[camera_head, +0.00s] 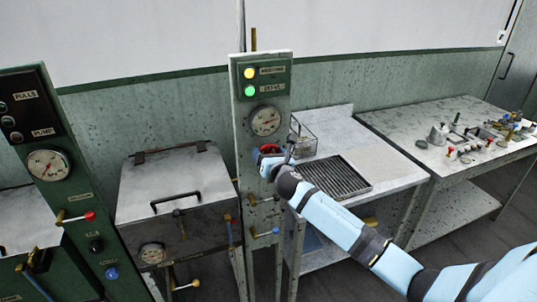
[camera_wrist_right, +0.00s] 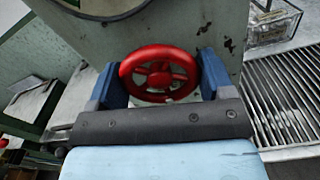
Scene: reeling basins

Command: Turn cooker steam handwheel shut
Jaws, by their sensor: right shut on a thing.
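The red steam handwheel (camera_wrist_right: 159,74) is a round spoked wheel on the green-grey cooker panel post (camera_head: 240,143). In the head view only a bit of its red rim (camera_head: 271,149) shows behind my right gripper (camera_head: 268,163). In the right wrist view the two blue fingers of my right gripper (camera_wrist_right: 160,82) stand at the left and right sides of the wheel, shut on its rim. A pressure gauge (camera_head: 265,121) sits just above the wheel, under a lit yellow lamp and a lit green lamp. My left gripper is not in view.
Left of the post is a metal basin with a closed lid (camera_head: 172,185). Small valve levers (camera_head: 262,233) stick out below the wheel. To the right are a steel bench with a drain grate (camera_head: 333,177), a wire basket (camera_head: 303,138) and a table of fittings (camera_head: 440,140).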

